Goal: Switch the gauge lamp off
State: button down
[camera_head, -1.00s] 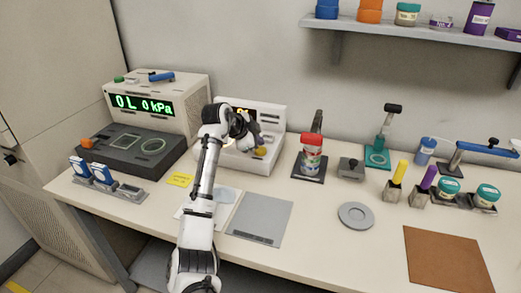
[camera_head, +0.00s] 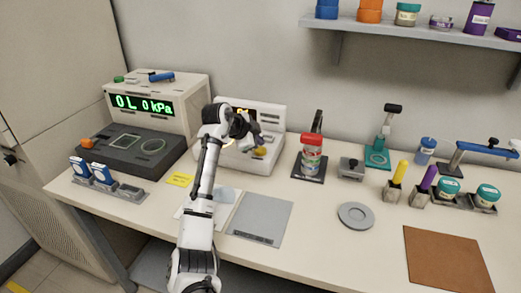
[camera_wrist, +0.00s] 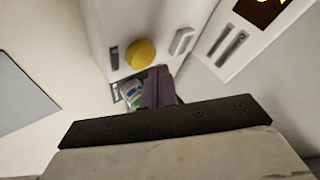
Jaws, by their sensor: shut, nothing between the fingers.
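A white instrument (camera_head: 268,120) with an orange display (camera_head: 243,112) stands at the back centre, mostly behind my arm. A warm glow shows on its front beside my wrist. A yellow knob (camera_head: 259,152) sits on its lower front; the knob also shows in the wrist view (camera_wrist: 140,54). A pale rocker-shaped part (camera_wrist: 183,41) lies right of the knob, and a dark slot lies left of it. My gripper (camera_wrist: 158,75) is shut and empty, its tips close to the instrument just below the knob. I cannot tell whether they touch. No part is clearly recognisable as the gauge lamp's switch.
A beige meter (camera_head: 155,105) with a green readout and a dark unit stand to the left. A grey mat (camera_head: 261,218) lies in front. A shelf (camera_head: 420,34) hangs above right.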

aim_at(258, 150)
jog(key=shift+f, duration=0.45)
jog(key=shift+f+b, duration=0.6)
jog(key=shift+f, duration=0.3)
dwell(0.9)
jog(key=shift+r, duration=0.15)
jog(key=shift+r+p, duration=0.85)
jog(key=shift+r, duration=0.3)
jog(key=shift+r, duration=0.1)
jog(key=shift+r+p, duration=1.75)
jog(key=shift+r, duration=0.75)
jog(key=shift+f, duration=0.1)
